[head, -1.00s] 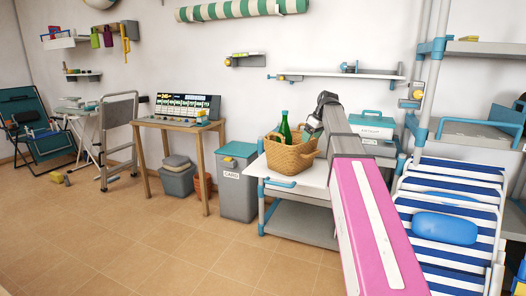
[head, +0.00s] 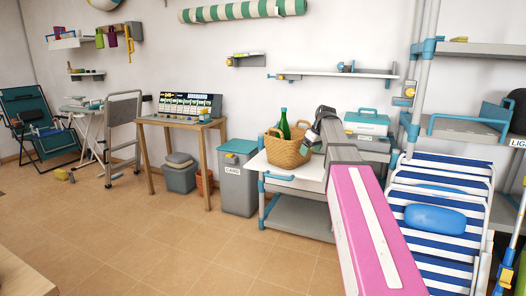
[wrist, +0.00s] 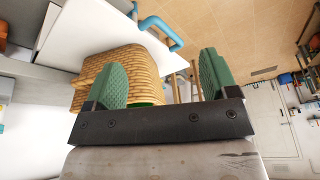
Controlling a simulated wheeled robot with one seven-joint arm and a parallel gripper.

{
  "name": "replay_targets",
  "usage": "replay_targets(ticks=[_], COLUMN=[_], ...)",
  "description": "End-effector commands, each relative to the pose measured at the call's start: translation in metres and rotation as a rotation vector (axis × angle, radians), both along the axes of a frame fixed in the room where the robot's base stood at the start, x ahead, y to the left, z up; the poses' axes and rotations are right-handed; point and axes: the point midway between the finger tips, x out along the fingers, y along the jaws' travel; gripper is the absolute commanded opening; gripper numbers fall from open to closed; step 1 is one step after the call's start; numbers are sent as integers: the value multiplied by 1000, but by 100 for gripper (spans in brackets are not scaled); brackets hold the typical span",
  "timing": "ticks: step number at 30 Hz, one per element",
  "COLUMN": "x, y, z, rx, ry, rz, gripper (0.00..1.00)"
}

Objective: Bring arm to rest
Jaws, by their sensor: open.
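My arm reaches forward from the bottom right of the head view, with my gripper (head: 316,140) at its far end beside a wicker basket (head: 284,155). The gripper's fingers are hard to make out there. In the wrist view my gripper (wrist: 161,62) shows two green fingers spread wide, with nothing held between them. The basket (wrist: 120,68) lies beyond the fingers, partly hidden by the left one. I cannot tell whether any part of the gripper touches it. A green bottle (head: 284,125) stands in the basket.
The basket stands on a white-topped cart (head: 283,178). A grey bin (head: 238,185) and wooden table (head: 178,122) are left of it. Striped folded chairs (head: 435,205) and shelving (head: 460,132) are at right. Tiled floor (head: 160,240) is open at left; a wooden surface (head: 18,280) is at bottom left.

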Motion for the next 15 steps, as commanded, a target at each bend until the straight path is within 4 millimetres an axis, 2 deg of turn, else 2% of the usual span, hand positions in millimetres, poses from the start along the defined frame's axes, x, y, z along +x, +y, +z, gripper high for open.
replay_targets(ticks=[8,15], x=[-33,-87], y=[5,13], z=[-70,-162], rx=[-9,-33], ry=[65,150], rz=[-106,-260], gripper=[79,79])
